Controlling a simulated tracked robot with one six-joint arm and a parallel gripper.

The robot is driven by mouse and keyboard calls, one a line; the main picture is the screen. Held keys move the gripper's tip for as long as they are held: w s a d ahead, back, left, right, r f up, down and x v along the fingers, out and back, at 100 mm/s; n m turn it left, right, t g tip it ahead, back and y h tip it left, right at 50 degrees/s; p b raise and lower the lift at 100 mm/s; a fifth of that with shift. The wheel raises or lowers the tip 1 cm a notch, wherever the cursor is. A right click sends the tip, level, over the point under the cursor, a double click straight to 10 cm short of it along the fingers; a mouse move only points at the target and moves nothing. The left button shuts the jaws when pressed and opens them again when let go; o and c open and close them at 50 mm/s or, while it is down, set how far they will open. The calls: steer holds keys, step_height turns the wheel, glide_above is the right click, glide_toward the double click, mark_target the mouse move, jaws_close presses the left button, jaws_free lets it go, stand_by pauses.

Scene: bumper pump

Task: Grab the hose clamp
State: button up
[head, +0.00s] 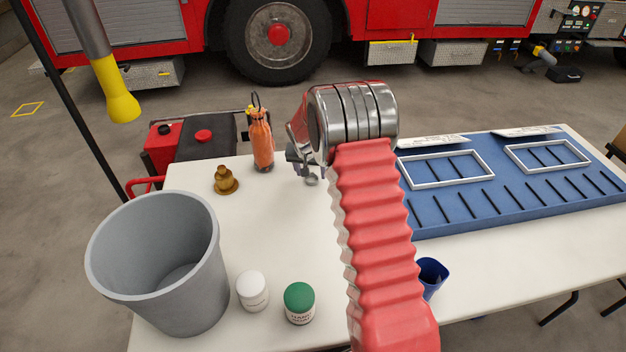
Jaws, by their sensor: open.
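A small grey metal ring, which looks like the hose clamp (311,180), lies on the white table just left of my red ribbed arm. My wrist hides part of the area around it. My gripper (297,158) shows only in part below and left of my shiny metal wrist, close above and beside the ring. It is open, and nothing shows held in it. Most of the fingers are hidden, and I cannot tell whether they touch the ring.
An orange bottle (262,142) and a brass fitting (226,181) stand left of the ring. A grey bucket (150,250), white jar (252,291), green-lidded jar (299,303) and blue cup (431,275) are nearer. A blue slotted tray (470,213) fills the right. The table's middle-left is clear.

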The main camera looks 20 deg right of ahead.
mark_target(312, 178)
steer(key=shift+x, duration=1.65)
steer(key=shift+c, duration=0.5)
steer(key=c, duration=1)
steer(key=shift+r, duration=0.1)
step_height(312, 178, up, 10)
steer(key=shift+f, duration=0.1)
